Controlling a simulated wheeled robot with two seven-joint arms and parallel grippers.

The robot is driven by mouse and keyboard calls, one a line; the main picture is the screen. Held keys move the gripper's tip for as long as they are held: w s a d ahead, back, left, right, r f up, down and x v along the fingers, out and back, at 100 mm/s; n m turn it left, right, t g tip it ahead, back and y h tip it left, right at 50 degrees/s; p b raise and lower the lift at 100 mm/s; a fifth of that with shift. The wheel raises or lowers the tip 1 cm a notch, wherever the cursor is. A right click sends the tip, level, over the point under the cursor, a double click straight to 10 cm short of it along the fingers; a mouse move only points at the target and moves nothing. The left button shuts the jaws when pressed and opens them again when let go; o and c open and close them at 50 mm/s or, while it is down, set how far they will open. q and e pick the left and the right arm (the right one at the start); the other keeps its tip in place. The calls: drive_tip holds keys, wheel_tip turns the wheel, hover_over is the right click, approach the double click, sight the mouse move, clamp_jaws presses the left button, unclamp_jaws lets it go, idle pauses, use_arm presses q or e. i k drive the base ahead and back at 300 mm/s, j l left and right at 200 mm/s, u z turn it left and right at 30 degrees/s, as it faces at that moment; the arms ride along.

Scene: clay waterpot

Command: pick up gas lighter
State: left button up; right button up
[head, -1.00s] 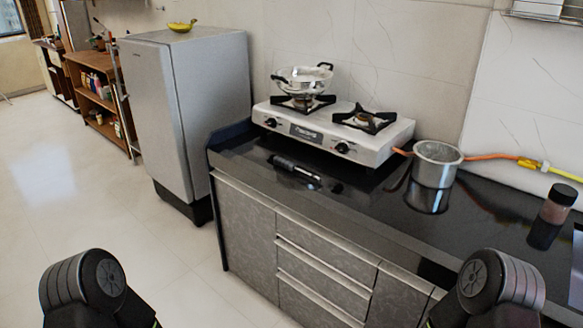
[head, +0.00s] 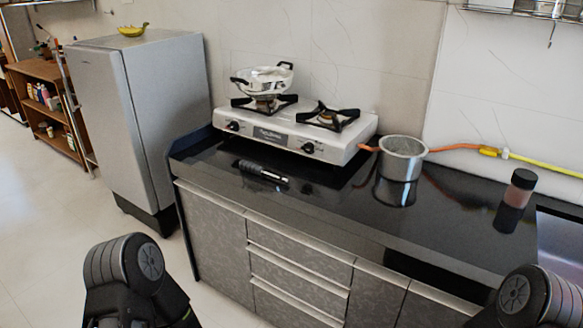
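The gas lighter (head: 263,172) is a slim dark stick with a silvery end. It lies on the black countertop (head: 330,205) in front of the gas stove, near the counter's left part. Only rounded joints of my two arms show at the bottom left and bottom right of the head view. Both of my grippers are out of view, and nothing touches the lighter.
A white two-burner stove (head: 290,132) carries a steel pot (head: 264,80) on its left burner. A steel saucepan (head: 402,158) and a brown jar (head: 519,188) stand to the right. A grey fridge (head: 140,120) stands left of the counter. Open floor lies at the left.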

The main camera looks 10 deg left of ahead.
sight(246, 165)
drive_tip(key=i+j+z, duration=0.15)
drive_tip(key=j, duration=0.15)
drive_tip(key=i+j+z, duration=0.15)
drive_tip(key=j, duration=0.15)
drive_tip(key=i+j+z, duration=0.15)
drive_tip(key=j, duration=0.2)
drive_tip(key=i+j+z, duration=0.15)
drive_tip(key=j, duration=0.15)
drive_tip(key=i+j+z, duration=0.15)
drive_tip(key=j, duration=0.2)
drive_tip(key=i+j, duration=0.1)
drive_tip(key=j, duration=0.4)
drive_tip(key=i+j, duration=0.15)
drive_tip(key=j, duration=0.4)
drive_tip(key=i+j, duration=0.1)
drive_tip(key=j, duration=0.4)
drive_tip(key=i+j, duration=0.15)
drive_tip(key=j, duration=0.4)
drive_tip(key=i+j+z, duration=0.1)
drive_tip(key=j, duration=0.4)
drive_tip(key=i+j, duration=0.1)
drive_tip(key=j, duration=0.45)
